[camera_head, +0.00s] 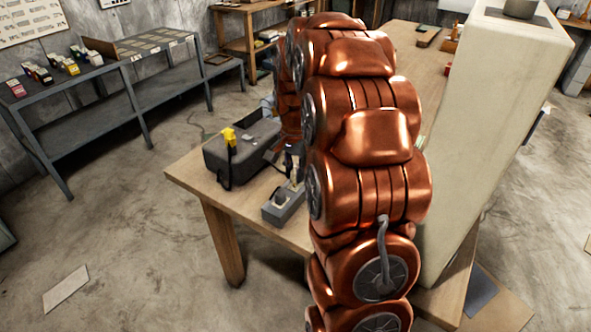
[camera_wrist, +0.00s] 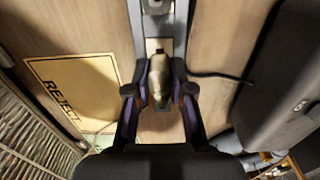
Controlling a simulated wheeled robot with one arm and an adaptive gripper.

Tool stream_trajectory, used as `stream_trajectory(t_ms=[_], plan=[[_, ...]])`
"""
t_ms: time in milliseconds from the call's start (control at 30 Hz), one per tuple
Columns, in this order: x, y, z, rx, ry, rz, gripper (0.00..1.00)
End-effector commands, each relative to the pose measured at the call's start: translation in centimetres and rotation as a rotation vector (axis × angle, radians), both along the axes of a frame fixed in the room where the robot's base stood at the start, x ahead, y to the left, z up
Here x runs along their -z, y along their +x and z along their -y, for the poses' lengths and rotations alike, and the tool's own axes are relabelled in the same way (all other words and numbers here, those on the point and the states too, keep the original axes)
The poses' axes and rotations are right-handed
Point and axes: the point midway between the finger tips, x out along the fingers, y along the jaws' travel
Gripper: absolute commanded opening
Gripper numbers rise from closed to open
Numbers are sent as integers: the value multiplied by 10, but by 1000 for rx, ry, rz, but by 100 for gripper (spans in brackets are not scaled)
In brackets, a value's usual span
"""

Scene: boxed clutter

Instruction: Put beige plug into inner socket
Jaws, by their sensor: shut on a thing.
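The beige plug (camera_wrist: 158,78) is between the two fingers of my gripper (camera_wrist: 160,90) in the wrist view, with the fingers closed on its sides. A grey socket strip (camera_wrist: 181,28) runs up the picture behind and beyond the plug. The plug overlaps the strip; I cannot tell whether it is above a socket or seated in it. In the head view the grey strip (camera_head: 272,213) lies on the wooden table with a dark piece on its near end. My copper arm hides most of my gripper and the plug there.
A dark box (camera_head: 250,160) with a yellow plug (camera_head: 229,138) stands left of the strip; it also shows in the wrist view (camera_wrist: 285,80). A black cable (camera_wrist: 220,76) runs beside the strip. A yellow REJECT sign (camera_wrist: 75,90) lies left. A tall pale block (camera_head: 490,130) stands right.

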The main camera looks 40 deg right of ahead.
Motion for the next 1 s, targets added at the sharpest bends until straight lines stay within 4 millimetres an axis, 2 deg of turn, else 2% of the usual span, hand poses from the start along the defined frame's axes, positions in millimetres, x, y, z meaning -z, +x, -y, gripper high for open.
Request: stream_trajectory(t_ms=[767, 1000], plan=[[16, 0, 0, 0, 0, 0, 0], [14, 0, 0, 0, 0, 0, 0]])
